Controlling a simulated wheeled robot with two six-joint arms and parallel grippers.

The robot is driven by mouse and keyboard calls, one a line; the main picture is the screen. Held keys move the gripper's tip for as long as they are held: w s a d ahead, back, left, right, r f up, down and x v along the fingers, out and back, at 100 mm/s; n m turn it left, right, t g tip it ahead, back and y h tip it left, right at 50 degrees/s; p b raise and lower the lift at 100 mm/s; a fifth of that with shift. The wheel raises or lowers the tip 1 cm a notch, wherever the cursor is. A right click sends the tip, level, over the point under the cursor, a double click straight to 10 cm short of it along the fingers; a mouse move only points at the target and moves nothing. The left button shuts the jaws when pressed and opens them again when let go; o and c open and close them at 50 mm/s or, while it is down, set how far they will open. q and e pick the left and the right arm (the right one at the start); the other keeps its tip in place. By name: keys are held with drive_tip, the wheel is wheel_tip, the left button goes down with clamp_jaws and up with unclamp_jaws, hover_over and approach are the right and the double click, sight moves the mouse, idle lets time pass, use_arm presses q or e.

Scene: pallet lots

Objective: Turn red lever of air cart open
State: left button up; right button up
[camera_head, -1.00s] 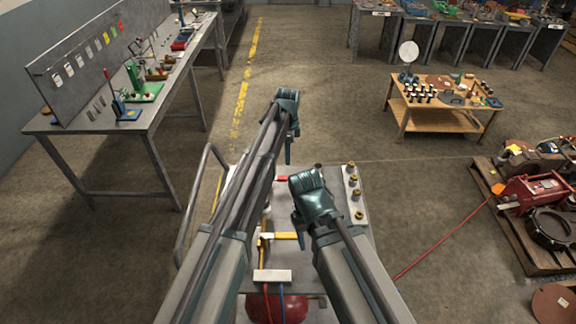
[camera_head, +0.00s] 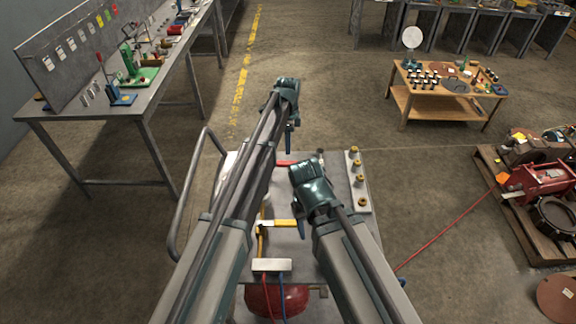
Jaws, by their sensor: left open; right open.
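The air cart (camera_head: 334,262) stands in front of me, a grey-topped cart with a red tank (camera_head: 276,299) below its near edge. Its red lever (camera_head: 285,163) shows only in part, lying roughly sideways on the cart top beside my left arm. A yellow lever (camera_head: 284,222) lies nearer, also sideways. My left gripper (camera_head: 289,146) is open, fingers pointing down, close to the red lever in the picture; contact cannot be told. My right gripper (camera_head: 300,228) is open and empty over the cart, near the yellow lever. My arms hide much of the cart's left side.
Brass fittings on a pale strip (camera_head: 358,181) line the cart's right side. A cart handle (camera_head: 188,200) rises at left. A red hose (camera_head: 450,228) runs to a loaded pallet (camera_head: 520,228) at right. A workbench (camera_head: 90,113) stands left, a wooden table (camera_head: 428,106) farther right. Floor between is clear.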

sight(288, 162)
use_arm(q)
wheel_tip(288, 162, down, 9)
drive_tip(key=b, duration=0.7)
drive_tip(key=shift+b, duration=0.4)
use_arm(e)
wheel_tip(288, 162, down, 9)
drive_tip(key=shift+r, duration=0.1)
use_arm(q)
drive_tip(key=shift+r, duration=0.1)
clamp_jaws()
